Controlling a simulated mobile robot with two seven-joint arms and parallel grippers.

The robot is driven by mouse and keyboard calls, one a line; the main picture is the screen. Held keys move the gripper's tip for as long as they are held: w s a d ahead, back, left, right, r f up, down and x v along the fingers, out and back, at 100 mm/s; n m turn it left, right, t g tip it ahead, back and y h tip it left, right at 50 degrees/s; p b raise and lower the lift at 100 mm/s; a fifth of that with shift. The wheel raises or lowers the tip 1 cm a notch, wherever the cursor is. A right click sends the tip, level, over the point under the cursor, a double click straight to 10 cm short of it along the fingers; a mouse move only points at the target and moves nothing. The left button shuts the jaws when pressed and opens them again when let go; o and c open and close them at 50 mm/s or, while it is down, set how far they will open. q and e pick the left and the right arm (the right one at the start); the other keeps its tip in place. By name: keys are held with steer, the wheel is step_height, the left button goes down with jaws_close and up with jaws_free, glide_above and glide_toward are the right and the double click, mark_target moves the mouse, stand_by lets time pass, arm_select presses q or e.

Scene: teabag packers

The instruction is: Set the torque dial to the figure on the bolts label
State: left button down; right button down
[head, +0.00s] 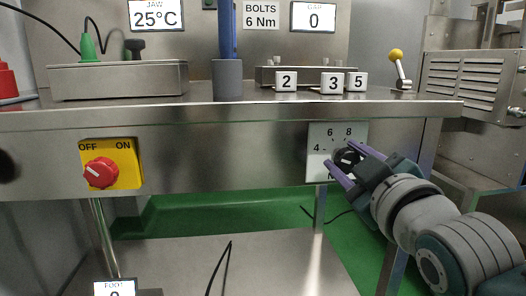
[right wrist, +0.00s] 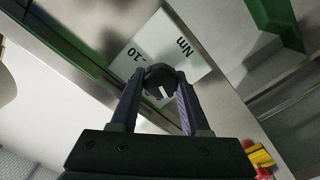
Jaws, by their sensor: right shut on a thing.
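The bolts label (head: 261,15) on the back wall reads "BOLTS 6 Nm". The torque dial is a black knob (head: 346,158) on a white plate (head: 318,171) at the bench front, with 4, 6 and 8 showing. My right gripper (head: 343,166) is shut around the knob. In the right wrist view the knob (right wrist: 160,77) sits between the fingertips of the gripper (right wrist: 159,82). Its white mark points down in that picture, away from "Nm"; the figure it meets is hidden there. The plate's "10" and "Nm" show beyond the knob. My left gripper is not in view.
A yellow OFF/ON switch with a red knob (head: 101,173) is on the bench front at left. Number blocks (head: 286,82), a grey holder (head: 227,80) and a steel box (head: 118,80) stand on the bench. A yellow-tipped lever (head: 398,62) is at right.

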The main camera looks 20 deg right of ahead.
steer(key=m+p, duration=0.4)
steer(key=shift+r+m, duration=0.2)
steer(key=shift+m, duration=0.2)
steer(key=shift+d+m+p, duration=0.1)
steer(key=shift+m+p, duration=0.6)
steer(key=shift+m, duration=0.4)
steer(key=shift+f+m+p, duration=0.1)
steer(key=shift+m+p, duration=0.35)
steer(key=shift+m, duration=0.55)
steer(key=shift+c, duration=1.9)
jaws_free()
